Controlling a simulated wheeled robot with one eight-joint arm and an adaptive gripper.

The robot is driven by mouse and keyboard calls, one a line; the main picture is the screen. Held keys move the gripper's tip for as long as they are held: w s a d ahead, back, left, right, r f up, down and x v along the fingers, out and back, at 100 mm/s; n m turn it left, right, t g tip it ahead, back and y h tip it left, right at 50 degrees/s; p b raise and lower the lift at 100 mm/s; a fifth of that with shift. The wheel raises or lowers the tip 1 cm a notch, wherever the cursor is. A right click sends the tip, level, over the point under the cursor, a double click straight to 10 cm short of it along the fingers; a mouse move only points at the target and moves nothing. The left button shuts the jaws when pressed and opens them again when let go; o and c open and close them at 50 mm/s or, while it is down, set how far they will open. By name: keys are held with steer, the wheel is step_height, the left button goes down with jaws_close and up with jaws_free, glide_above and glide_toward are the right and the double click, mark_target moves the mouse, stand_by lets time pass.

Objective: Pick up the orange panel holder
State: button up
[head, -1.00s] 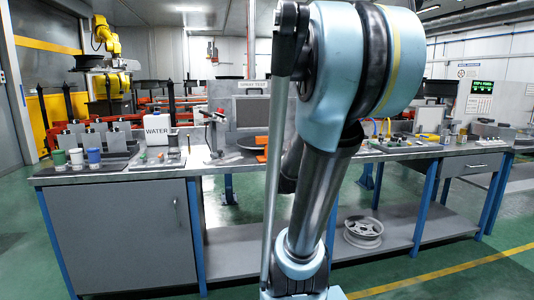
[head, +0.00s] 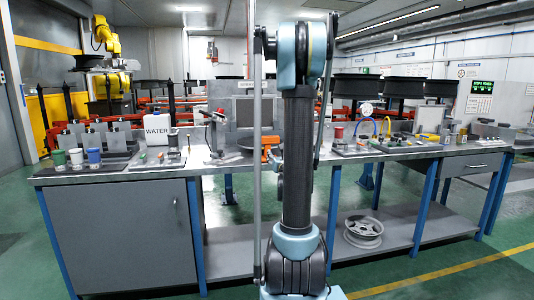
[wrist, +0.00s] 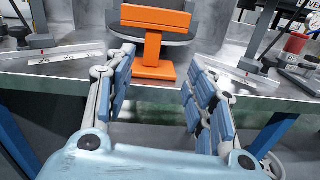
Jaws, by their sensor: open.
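The orange panel holder (wrist: 153,45) stands on the workbench in the wrist view, with a flat top bar, an upright post and a foot near the bench's front edge. A grey round plate shows behind its top. In the head view, a small orange part of it (head: 267,143) shows beside my arm, which hides the rest. My gripper (wrist: 160,68) is open and empty in the wrist view, its two blue-padded fingers pointing at the holder, one to each side and in front of it. My gripper is hidden behind my arm in the head view.
The workbench (head: 218,166) spans the view. Cups (head: 76,157) and a white WATER container (head: 157,129) stand at left. Rulers (wrist: 66,55) lie on both sides of the holder. A red can (wrist: 296,42) stands at right. A wheel rim (head: 363,231) lies on the lower shelf.

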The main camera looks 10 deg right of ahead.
steer(key=f+n, duration=0.1)
steer(key=n, duration=0.1)
glide_toward(267, 148)
steer(key=shift+y, duration=0.3)
steer(key=w, duration=0.6)
steer(key=shift+w+d+f, duration=0.15)
steer(key=shift+d+f, duration=0.15)
steer(key=shift+d, duration=0.1)
steer(key=shift+w+f, duration=0.15)
steer(key=shift+w, duration=1.15)
steer(key=shift+w+f, duration=0.1)
steer(key=shift+w, duration=1.2)
jaws_close()
